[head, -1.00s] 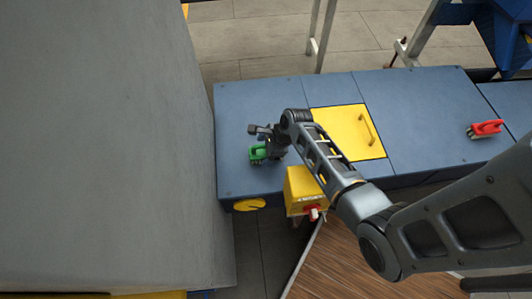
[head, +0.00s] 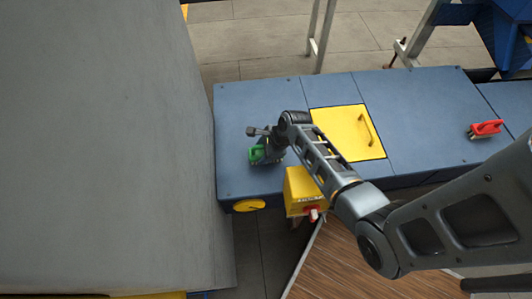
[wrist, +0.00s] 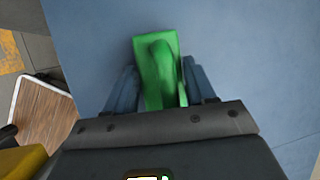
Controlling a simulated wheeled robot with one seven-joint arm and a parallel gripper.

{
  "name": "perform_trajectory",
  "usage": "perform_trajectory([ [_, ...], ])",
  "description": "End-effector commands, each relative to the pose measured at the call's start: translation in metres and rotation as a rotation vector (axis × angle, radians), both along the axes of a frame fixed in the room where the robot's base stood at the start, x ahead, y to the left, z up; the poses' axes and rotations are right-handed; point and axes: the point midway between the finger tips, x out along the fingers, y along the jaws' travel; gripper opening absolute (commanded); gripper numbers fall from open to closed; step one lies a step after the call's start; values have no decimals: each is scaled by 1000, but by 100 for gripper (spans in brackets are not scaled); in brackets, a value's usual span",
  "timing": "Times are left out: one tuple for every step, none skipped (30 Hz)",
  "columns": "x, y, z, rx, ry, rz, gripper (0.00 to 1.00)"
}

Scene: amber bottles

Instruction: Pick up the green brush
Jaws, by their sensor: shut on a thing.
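The green brush (head: 257,153) is at the left end of the blue cabinet top (head: 240,115) in the head view. My gripper (head: 266,152) is at the brush, reaching down over it and hiding part of it. In the wrist view the green brush (wrist: 160,65) lies between the two fingers of my gripper (wrist: 160,85), its handle facing the camera. The gripper is shut on the brush. I cannot tell whether the brush touches the cabinet top or is slightly above it.
A red brush (head: 486,129) lies at the right of the cabinet. A yellow hatch with a handle (head: 345,133) is just right of my gripper. A yellow box with a red knob (head: 300,190) is on the front side. A large grey surface (head: 100,140) rises at the left.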

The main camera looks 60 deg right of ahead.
Motion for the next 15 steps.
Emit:
perform_trajectory([
  [0, 0, 0, 0, 0, 0, 20],
  [0, 0, 0, -1, -1, 0, 20],
  [0, 0, 0, -1, -1, 0, 20],
  [0, 0, 0, -1, -1, 0, 20],
  [0, 0, 0, -1, -1, 0, 20],
  [0, 0, 0, -1, -1, 0, 20],
  [0, 0, 0, -1, -1, 0, 19],
  [0, 0, 1, -1, -1, 0, 20],
  [0, 0, 2, -1, -1, 0, 19],
  [0, 0, 3, -1, -1, 0, 20],
  [0, 0, 4, 0, 0, 1, 20],
  [0, 0, 6, 0, -1, 1, 20],
  [1, 0, 9, 0, -1, 1, 20],
  [1, 0, 12, -1, -2, 0, 20],
  [1, 0, 16, -2, -3, 0, 20],
])
